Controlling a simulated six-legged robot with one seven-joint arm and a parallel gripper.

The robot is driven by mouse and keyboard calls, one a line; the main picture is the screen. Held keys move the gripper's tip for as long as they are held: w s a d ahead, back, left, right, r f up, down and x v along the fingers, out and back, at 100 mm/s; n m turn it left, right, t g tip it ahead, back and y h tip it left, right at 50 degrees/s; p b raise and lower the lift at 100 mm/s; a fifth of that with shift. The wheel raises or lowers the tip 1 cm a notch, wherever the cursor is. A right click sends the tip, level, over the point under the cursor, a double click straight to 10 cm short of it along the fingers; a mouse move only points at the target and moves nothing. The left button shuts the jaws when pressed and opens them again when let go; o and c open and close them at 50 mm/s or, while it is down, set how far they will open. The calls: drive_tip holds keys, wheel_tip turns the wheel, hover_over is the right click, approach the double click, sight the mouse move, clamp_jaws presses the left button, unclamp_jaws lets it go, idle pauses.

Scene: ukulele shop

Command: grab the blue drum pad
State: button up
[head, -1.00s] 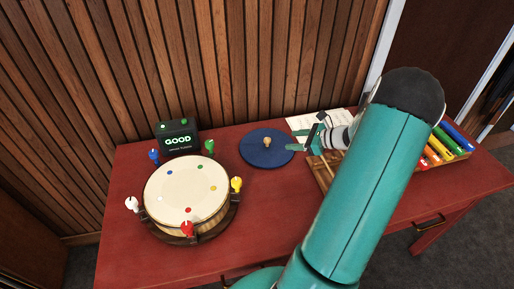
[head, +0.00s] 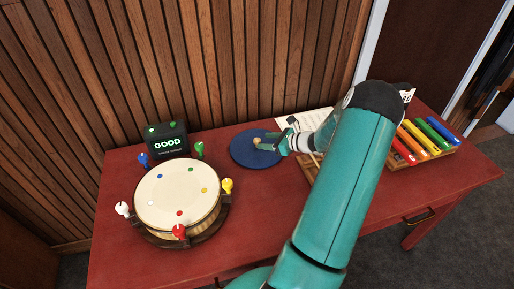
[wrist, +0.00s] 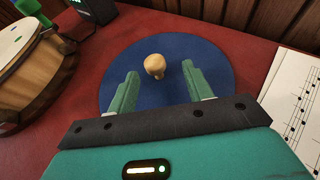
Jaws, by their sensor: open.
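The blue drum pad (head: 245,150) is a flat dark blue disc with a small pale wooden knob (wrist: 155,66) at its middle. It lies on the red table, right of the drum in the head view, and fills the centre of the wrist view (wrist: 205,58). My gripper (head: 270,142) is open over the right part of the pad. In the wrist view its two teal fingers (wrist: 160,88) are spread, with the knob just beyond and between the tips. Nothing is held. The gap in height between fingers and knob is hard to tell.
A drum (head: 178,195) with coloured pegs stands left of the pad. A small black box reading GOOD (head: 167,141) stands behind it. A music sheet (wrist: 294,105) lies right of the pad. A wooden tray with coloured bars (head: 425,138) sits at the right. The red table's (head: 120,245) front is clear.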

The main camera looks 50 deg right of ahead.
sight(260, 142)
drive_tip(key=x, duration=0.5)
drive_tip(key=shift+s+a, duration=0.15)
drive_tip(key=shift+a, duration=0.1)
drive_tip(key=shift+c, duration=0.4)
clamp_jaws()
drive_tip(key=shift+r, duration=0.1)
